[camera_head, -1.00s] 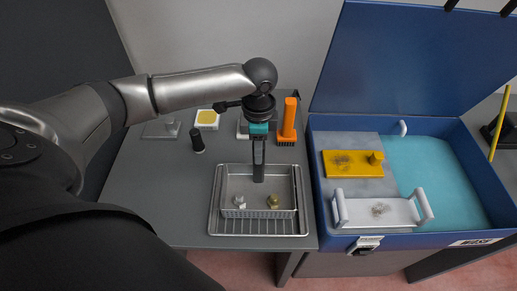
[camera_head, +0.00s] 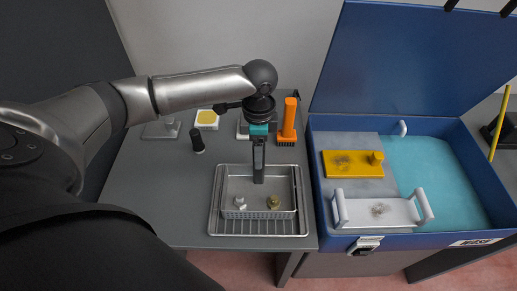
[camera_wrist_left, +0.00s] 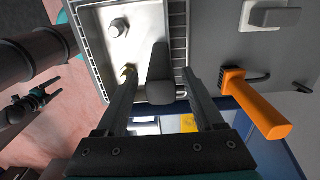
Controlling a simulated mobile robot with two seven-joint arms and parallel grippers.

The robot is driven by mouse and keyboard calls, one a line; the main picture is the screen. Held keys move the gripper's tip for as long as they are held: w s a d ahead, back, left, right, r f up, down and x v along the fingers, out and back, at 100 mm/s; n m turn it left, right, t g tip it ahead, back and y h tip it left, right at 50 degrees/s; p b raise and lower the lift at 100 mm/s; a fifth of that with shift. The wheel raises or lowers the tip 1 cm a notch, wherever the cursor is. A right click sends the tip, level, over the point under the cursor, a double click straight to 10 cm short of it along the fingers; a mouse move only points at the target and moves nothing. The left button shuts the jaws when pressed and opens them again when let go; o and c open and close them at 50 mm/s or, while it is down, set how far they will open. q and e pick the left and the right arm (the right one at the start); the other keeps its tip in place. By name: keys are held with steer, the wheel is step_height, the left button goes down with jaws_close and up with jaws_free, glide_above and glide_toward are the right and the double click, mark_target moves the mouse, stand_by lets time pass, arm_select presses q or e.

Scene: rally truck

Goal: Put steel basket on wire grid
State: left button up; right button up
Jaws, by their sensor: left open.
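The steel basket (camera_head: 231,181) is a shallow metal tray. It sits on the wire grid (camera_head: 302,227) near the table's front edge, with grid bars showing around it. The basket (camera_wrist_left: 137,45) and grid bars (camera_wrist_left: 179,35) also show in the left wrist view. A dark upright handle-like bar (camera_wrist_left: 160,75) stands at the basket's back side. My left gripper (camera_head: 258,180) points down there. In the left wrist view its open fingers (camera_wrist_left: 158,98) lie on either side of the bar. My right gripper (camera_wrist_left: 45,95) appears small over the floor; its jaw state is unclear.
Inside the basket lie a silver fitting (camera_head: 240,202) and a brass fitting (camera_head: 274,202). An orange-handled brush (camera_head: 289,122) stands behind. A blue open-lidded washer (camera_head: 480,220) is on the right, with a yellow plate (camera_head: 345,165) and a white-handled tray (camera_head: 375,212).

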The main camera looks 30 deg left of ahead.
arm_select(q)
step_height(320, 180, up, 12)
steer(key=shift+p, duration=0.4)
stand_by(0.4)
